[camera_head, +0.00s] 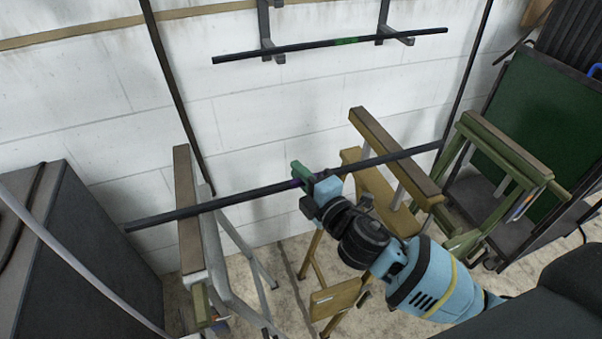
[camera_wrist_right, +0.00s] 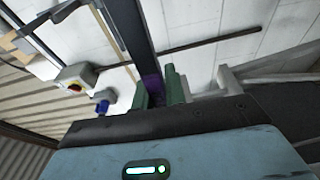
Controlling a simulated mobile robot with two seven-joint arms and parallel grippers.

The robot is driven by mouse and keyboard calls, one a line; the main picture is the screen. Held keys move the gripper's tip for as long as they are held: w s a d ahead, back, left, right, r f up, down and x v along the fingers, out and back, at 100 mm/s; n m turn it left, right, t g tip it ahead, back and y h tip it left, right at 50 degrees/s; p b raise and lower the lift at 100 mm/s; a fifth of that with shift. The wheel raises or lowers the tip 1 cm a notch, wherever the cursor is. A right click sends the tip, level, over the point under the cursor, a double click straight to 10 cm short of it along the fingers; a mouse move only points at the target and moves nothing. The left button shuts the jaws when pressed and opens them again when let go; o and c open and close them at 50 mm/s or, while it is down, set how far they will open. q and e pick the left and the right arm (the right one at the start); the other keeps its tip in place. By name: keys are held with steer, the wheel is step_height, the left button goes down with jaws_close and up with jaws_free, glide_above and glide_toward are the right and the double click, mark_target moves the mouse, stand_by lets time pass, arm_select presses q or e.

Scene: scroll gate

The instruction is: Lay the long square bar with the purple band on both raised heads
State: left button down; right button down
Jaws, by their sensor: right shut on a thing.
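The long dark square bar (camera_head: 240,197) runs slantwise across the head view, its left end lower in the picture. My right gripper (camera_head: 302,178) is shut on it at the purple band (camera_head: 291,184). The bar (camera_wrist_right: 133,30) and purple band (camera_wrist_right: 152,86) also show between the green fingers of my right gripper (camera_wrist_right: 159,90) in the wrist view. In the head view the bar crosses the grey stand's head (camera_head: 186,170) and the yellow stand's raised head (camera_head: 385,139). I cannot tell whether it touches either. My left gripper is not in view.
A green stand (camera_head: 510,153) with a raised head is at the right, close to the bar's right end. Another dark bar with a green band (camera_head: 347,41) rests on wall brackets. A dark cabinet (camera_head: 85,260) is at the left, a green-panelled cart (camera_head: 545,110) at the right.

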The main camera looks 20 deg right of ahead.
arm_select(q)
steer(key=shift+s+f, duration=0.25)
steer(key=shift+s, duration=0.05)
arm_select(e)
steer(key=shift+f, duration=0.15)
steer(key=c, duration=1.4)
jaws_free()
arm_select(q)
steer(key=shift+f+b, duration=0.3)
steer(key=shift+b, duration=0.15)
arm_select(e)
steer(key=shift+o, duration=0.2)
steer(key=v, duration=0.8)
steer(key=shift+f, duration=0.15)
